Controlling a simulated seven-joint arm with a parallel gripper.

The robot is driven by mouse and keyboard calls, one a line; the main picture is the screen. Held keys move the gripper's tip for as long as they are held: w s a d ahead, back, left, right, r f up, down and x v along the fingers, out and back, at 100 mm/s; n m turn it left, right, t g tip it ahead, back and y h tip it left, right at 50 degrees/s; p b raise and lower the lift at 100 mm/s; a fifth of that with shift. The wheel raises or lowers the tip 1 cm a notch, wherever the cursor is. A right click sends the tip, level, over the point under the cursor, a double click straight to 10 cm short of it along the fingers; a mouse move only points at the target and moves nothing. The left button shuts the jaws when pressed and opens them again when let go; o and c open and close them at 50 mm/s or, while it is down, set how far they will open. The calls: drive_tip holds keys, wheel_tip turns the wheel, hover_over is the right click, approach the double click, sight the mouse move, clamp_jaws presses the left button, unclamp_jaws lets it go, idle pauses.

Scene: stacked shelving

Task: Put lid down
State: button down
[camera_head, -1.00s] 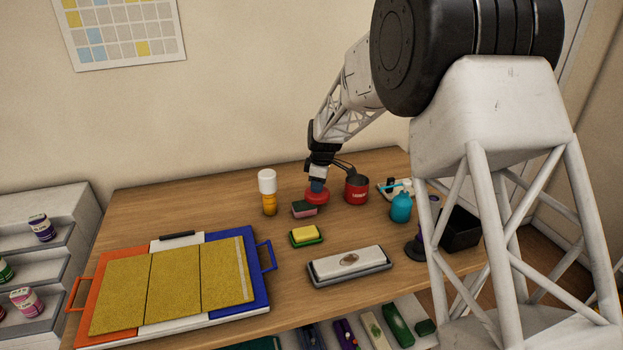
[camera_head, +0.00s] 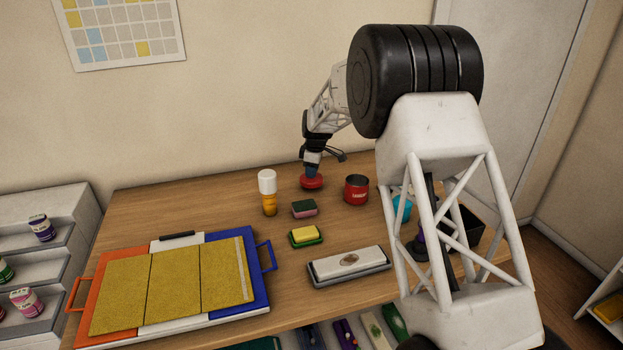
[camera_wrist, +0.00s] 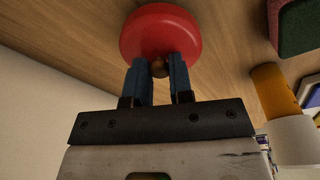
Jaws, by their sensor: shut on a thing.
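The lid is a red disc with a small brown knob; it shows in the head view (camera_head: 312,183) toward the back of the wooden table and fills the top middle of the wrist view (camera_wrist: 160,32). My gripper (camera_head: 312,173) is above the lid, and in the wrist view its two blue fingers (camera_wrist: 160,72) are shut on the knob. The lid looks at or just above the tabletop; I cannot tell whether it touches. The red pot (camera_head: 356,189) stands uncovered to the right of the lid, apart from it.
A pink and green sponge (camera_head: 304,208) lies just in front of the lid. An orange bottle with a white cap (camera_head: 268,192) stands to the left. A yellow and green sponge (camera_head: 306,236) and a grey-white box (camera_head: 349,266) lie nearer. Bare table (camera_head: 220,203) lies left of the bottle.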

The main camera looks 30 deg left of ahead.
drive_tip(key=shift+w+a, duration=0.15)
drive_tip(key=shift+f, duration=1.75)
drive_tip(key=c, duration=1)
unclamp_jaws()
drive_tip(key=shift+f, duration=0.1)
drive_tip(key=r, duration=0.4)
drive_tip(key=d+r, duration=0.1)
drive_tip(key=r, duration=0.7)
drive_tip(key=shift+d+r, duration=0.1)
drive_tip(key=shift+d, duration=0.15)
